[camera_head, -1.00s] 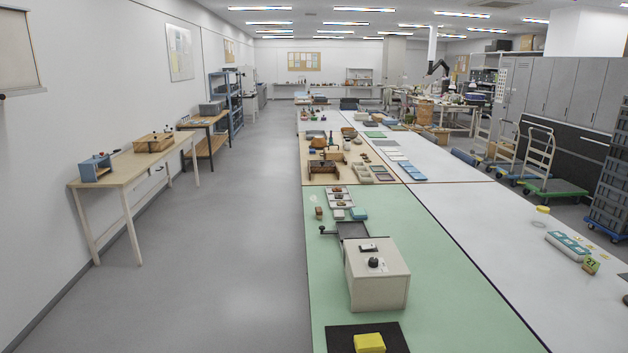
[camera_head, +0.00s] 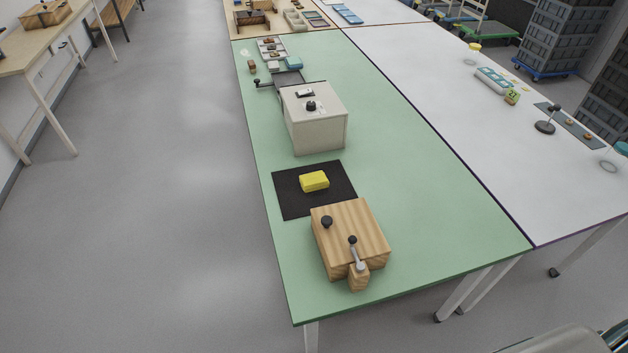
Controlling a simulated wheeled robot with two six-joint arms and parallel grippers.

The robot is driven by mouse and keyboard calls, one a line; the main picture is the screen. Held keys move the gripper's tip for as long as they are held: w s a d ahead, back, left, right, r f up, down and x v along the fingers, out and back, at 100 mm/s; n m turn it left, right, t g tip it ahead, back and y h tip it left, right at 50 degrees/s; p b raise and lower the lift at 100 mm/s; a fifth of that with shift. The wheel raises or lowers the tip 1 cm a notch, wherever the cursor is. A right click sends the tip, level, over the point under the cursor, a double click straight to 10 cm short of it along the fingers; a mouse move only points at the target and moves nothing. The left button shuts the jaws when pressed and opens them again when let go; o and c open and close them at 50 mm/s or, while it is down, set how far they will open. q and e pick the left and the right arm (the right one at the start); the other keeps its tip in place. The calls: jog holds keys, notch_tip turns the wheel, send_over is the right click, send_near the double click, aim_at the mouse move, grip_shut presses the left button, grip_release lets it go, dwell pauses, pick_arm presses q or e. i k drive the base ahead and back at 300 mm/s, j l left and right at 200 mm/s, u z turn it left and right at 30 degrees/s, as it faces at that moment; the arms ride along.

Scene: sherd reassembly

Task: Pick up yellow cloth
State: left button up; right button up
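Neither of my grippers shows in the view.
The white box (camera_head: 318,130) with a black knob stands behind the mat. The wooden box (camera_head: 352,228) with a lever stands in front of it, near the table's front edge. A white table (camera_head: 440,105) adjoins on the right. Grey floor (camera_head: 180,200) is open on the left.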

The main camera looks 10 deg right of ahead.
aim_at(311, 182)
jog(key=k+l+u, duration=0.4)
jog(key=l, duration=0.35)
jog(key=k+l+u, duration=0.4)
jog(key=k+l, duration=0.25)
jog(key=k, duration=0.05)
